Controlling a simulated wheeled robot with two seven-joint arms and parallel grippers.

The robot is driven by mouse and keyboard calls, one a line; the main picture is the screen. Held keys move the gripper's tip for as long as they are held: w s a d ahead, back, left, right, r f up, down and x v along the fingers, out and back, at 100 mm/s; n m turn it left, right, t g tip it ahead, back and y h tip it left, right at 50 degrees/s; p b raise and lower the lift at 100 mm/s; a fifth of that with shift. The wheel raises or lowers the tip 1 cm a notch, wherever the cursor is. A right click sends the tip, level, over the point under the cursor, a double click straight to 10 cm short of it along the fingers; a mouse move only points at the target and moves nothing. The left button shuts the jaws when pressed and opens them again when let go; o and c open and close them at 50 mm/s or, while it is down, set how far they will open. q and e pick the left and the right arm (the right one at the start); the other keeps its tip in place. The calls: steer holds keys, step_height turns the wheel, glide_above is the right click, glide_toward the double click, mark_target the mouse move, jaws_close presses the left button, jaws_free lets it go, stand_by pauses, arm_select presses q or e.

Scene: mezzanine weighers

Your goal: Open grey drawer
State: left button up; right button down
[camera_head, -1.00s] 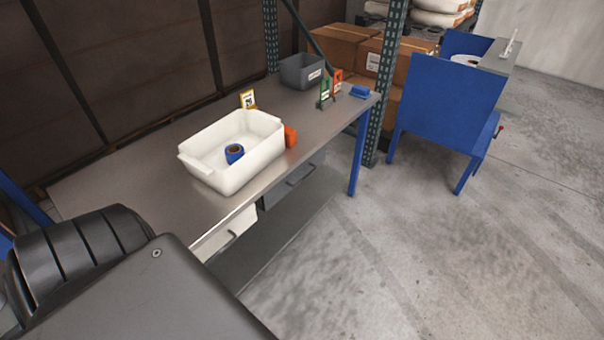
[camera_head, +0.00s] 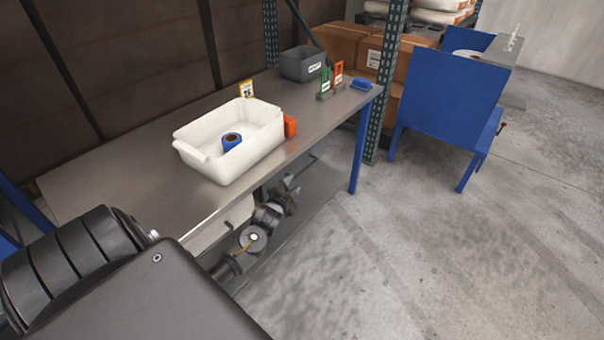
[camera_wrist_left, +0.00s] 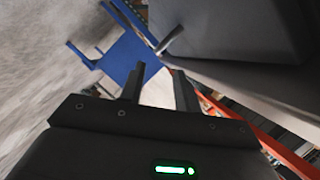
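The grey drawer (camera_wrist_left: 235,30) hangs under the workbench. In the head view my left gripper (camera_head: 290,187) is in front of it and hides much of its front. The drawer's bar handle (camera_head: 311,164) shows just past the gripper. In the left wrist view the handle (camera_wrist_left: 178,34) sticks out from the dark drawer, beyond my fingertips. The two fingers are apart with nothing between them, so the left gripper is open. I see no contact with the handle. The drawer looks shut, though its front is partly hidden. My right gripper is not in view.
A white drawer (camera_head: 232,222) is left of the grey one, partly behind my left arm. The workbench (camera_head: 120,175) carries a white bin (camera_head: 265,143) with blue tape (camera_head: 231,141), and a grey box (camera_head: 301,65). A blue cart (camera_head: 445,100) stands right; the floor before it is clear.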

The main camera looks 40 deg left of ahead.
mark_target(302, 172)
arm_select(q)
steer(key=b+x, duration=0.1)
steer(key=x, duration=0.8)
steer(key=shift+w+f, duration=0.25)
steer(key=shift+w+a+f, duration=0.1)
steer(key=shift+w+a, duration=0.1)
steer(key=shift+w, duration=0.3)
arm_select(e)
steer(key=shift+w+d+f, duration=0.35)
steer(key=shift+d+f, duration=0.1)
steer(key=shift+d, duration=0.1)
arm_select(q)
steer(key=shift+c, duration=0.3)
jaws_close()
steer(key=shift+w+d, duration=0.1)
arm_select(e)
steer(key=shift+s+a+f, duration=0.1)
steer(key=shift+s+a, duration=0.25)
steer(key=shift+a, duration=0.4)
